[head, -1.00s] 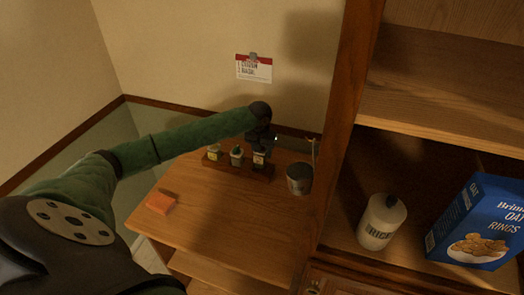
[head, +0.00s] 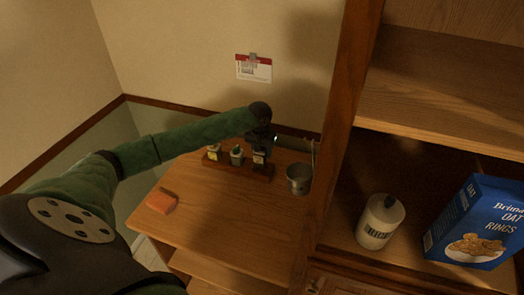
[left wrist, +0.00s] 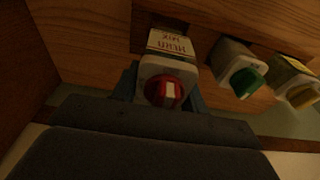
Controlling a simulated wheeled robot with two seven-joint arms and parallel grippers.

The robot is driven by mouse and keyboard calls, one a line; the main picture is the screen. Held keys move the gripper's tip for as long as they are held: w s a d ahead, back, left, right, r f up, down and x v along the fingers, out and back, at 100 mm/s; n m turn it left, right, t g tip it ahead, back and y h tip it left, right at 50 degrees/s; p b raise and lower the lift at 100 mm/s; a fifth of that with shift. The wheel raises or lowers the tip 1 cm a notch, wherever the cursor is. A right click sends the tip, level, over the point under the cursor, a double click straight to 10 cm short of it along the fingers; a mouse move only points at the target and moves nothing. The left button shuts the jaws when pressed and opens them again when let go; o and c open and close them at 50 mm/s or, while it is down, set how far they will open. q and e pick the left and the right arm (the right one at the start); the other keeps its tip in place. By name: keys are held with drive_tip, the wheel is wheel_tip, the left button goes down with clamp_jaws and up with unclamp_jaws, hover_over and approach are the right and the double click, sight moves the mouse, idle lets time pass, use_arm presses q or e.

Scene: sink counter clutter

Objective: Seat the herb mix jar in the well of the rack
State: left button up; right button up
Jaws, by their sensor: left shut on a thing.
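The herb mix jar (left wrist: 170,43) has a red lid with a white mark and a pale label, which reads upside down in the left wrist view. My left gripper (left wrist: 163,88) is shut on it just below the lid, a finger on each side. In the head view the jar (head: 259,159) is upright at the right end of the wooden rack (head: 228,172), under my left gripper (head: 260,146). Its base is at a dark opening in the rack (left wrist: 80,22). I cannot tell how deep it sits. My right gripper is not in view.
A green-lidded jar (left wrist: 240,72) and a yellow-lidded jar (left wrist: 293,84) stand in the rack beside it. A metal cup (head: 299,180) stands right of the rack. An orange block (head: 161,202) lies at the front left. The middle of the counter (head: 225,215) is clear.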

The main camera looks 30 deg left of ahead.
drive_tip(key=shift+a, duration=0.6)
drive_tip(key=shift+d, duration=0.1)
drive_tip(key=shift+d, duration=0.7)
use_arm(q)
drive_tip(key=shift+f, duration=0.2)
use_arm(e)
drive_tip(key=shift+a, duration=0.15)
use_arm(q)
drive_tip(key=shift+f, duration=0.35)
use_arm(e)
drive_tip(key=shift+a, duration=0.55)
use_arm(q)
drive_tip(key=shift+f, duration=0.15)
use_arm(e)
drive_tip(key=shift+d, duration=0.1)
use_arm(q)
drive_tip(key=shift+f, duration=0.25)
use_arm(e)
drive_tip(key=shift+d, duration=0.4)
